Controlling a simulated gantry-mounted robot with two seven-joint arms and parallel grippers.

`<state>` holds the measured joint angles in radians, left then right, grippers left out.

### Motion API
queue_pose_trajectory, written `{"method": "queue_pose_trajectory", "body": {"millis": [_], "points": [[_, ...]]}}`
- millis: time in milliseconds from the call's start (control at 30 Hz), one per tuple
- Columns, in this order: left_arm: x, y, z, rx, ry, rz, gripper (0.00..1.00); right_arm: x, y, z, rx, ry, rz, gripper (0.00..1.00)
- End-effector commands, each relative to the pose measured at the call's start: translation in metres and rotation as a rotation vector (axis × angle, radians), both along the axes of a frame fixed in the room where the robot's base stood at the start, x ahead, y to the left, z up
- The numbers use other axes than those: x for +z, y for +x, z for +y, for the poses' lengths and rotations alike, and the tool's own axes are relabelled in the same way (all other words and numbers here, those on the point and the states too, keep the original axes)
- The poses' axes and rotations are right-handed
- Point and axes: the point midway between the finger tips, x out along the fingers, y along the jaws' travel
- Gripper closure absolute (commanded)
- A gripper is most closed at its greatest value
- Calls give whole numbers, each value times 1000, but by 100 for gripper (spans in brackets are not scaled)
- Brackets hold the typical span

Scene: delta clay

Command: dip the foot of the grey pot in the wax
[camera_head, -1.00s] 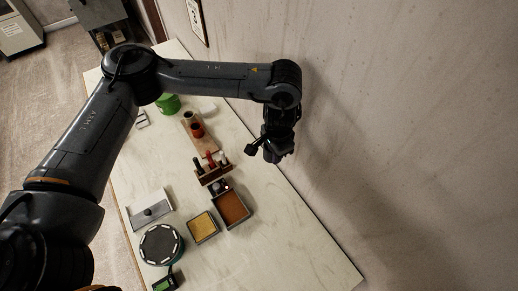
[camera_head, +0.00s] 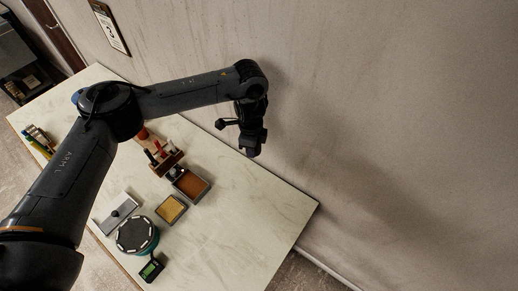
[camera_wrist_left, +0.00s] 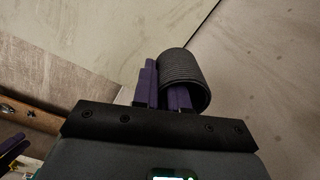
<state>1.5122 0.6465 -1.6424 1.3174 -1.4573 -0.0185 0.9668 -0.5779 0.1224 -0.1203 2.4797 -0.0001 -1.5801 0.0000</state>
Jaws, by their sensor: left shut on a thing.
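My left gripper (camera_wrist_left: 168,98) has purple fingers shut on the wall of the dark grey, ribbed pot (camera_wrist_left: 186,72), as the left wrist view shows. The pot is tilted in that view, and its open end faces the gripper. In the head view my left gripper (camera_head: 252,149) hangs above the table near the wall, right of the trays; the pot cannot be made out there. A square tray with brown filling (camera_head: 191,186) and a smaller tray with yellowish filling (camera_head: 170,209) stand on the table. I cannot tell which one holds the wax.
A rack with red-handled tools (camera_head: 164,160) stands behind the brown tray. A grey slab with a knob (camera_head: 116,213), a round turntable (camera_head: 137,235) and a green-display device (camera_head: 152,268) are at the front left. The table's right end (camera_head: 240,220) is clear.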

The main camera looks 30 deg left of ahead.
Motion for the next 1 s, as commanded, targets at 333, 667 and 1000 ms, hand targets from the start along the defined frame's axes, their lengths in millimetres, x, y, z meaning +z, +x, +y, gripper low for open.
{"method": "queue_pose_trajectory", "body": {"millis": [333,667,1000], "points": [[-92,-49,65,-121,-1,9,100,10,0,2,-5,8,-1,57],[-140,-108,134,-64,4,8,100,14,0,1,-3,6,1,57],[-153,-149,191,-8,2,4,100,16,-1,-1,3,-5,2,57]]}}
